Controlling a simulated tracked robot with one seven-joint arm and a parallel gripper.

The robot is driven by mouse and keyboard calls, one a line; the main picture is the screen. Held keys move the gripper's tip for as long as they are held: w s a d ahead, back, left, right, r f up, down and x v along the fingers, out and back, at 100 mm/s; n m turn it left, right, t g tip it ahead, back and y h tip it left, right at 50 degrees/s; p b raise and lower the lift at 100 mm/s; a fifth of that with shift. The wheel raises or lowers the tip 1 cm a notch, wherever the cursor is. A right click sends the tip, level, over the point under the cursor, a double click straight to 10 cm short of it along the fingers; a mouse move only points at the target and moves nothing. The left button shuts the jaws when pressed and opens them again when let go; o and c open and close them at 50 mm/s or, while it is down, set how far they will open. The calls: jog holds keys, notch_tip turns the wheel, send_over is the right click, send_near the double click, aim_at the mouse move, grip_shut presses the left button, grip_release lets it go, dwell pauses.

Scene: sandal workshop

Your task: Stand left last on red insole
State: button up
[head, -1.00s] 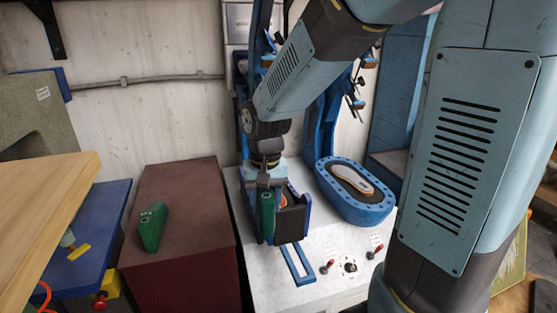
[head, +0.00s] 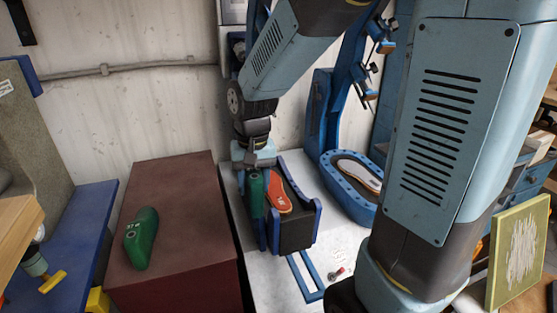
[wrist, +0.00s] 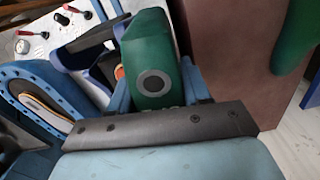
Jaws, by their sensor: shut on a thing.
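My gripper (head: 256,160) is shut on a green last (head: 257,194) and points down over the press bed at the left. The held last shows large in the wrist view (wrist: 150,58), with a grey disc on its end. The red insole (head: 279,192) lies on the black pad (head: 296,234) between blue side plates, just right of the held last in the head view. Only a sliver of the insole shows in the wrist view (wrist: 119,72). Whether the last touches the pad cannot be told. A second green last (head: 141,238) lies on the dark red cabinet.
The dark red cabinet (head: 185,195) stands left of the white machine table (head: 262,285). A blue oval tray (head: 345,197) with a pale sole (head: 358,172) sits right of the pad. A blue bench (head: 75,240) is further left.

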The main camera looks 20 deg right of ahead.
jog(key=shift+w+d, duration=0.2)
jog(key=shift+w+d, duration=0.1)
jog(key=shift+w, duration=0.05)
jog(key=w+d+f+n, duration=0.2)
jog(key=w+d+f, duration=0.2)
jog(key=w+d, duration=0.6)
jog(key=shift+g, duration=0.3)
jog(key=shift+w+a+f, duration=0.15)
jog(key=shift+f, duration=1.2)
jog(key=shift+w+a+f, duration=0.15)
jog(key=shift+f, duration=1.15)
jog(key=shift+s+f, duration=0.1)
jog(key=shift+f, duration=0.1)
jog(key=o, duration=1.1)
